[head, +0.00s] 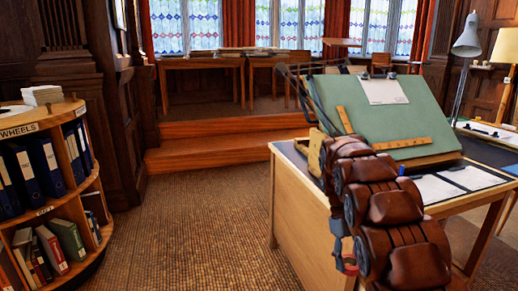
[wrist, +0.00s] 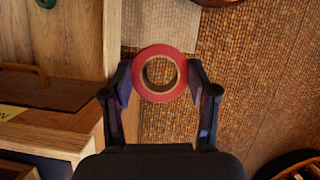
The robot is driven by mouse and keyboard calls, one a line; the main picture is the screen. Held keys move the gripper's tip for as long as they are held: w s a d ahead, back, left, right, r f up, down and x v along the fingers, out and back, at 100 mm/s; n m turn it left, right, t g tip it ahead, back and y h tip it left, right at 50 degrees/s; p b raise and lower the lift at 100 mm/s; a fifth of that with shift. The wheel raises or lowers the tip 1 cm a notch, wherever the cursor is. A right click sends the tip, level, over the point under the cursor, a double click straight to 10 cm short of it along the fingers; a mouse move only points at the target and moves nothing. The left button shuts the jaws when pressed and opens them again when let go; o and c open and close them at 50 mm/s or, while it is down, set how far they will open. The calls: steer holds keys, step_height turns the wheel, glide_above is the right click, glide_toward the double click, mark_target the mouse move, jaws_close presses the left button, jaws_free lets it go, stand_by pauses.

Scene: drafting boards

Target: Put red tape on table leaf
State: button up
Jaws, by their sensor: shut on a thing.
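The red tape (wrist: 160,94) is a red roll with a tan core and an open hole. My gripper (wrist: 160,80) is shut on it in the wrist view, one finger on each side of the roll. The tape is held beside a wooden desk, with the woven floor visible beyond it. In the head view my gripper (head: 348,260) hangs down in front of the desk's side, with a bit of red at its tip. The wooden desk (head: 300,215) carries a tilted green drafting board (head: 405,120). I cannot tell which part is the table leaf.
A curved bookshelf (head: 70,190) with binders stands at the left. Wooden steps (head: 215,150) lead to a raised area with tables at the back. The floor (head: 205,225) between shelf and desk is clear. Papers (head: 455,183) lie on the desk's right.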

steer(key=w+a+r+n+t+h, duration=0.1)
steer(key=w+a+r+n, duration=0.2)
steer(key=w+a+n, duration=0.3)
steer(key=shift+a+h, duration=0.3)
steer(key=shift+a, duration=0.05)
steer(key=shift+f, duration=0.15)
step_height(320, 180, down, 5)
steer(key=b, duration=0.5)
steer(key=s+r+m+y+p, duration=0.1)
steer(key=r+m+p, duration=0.4)
steer(key=r+p, duration=0.5)
steer(key=s+r+m+g+y+p, duration=0.1)
steer(key=s+r+m+p, duration=0.3)
steer(key=r+p, duration=0.6)
steer(key=shift+s+m+y+p, duration=0.15)
steer(key=shift+m+y+p, duration=0.75)
steer(key=shift+p, duration=5.15)
steer(key=shift+d, duration=0.15)
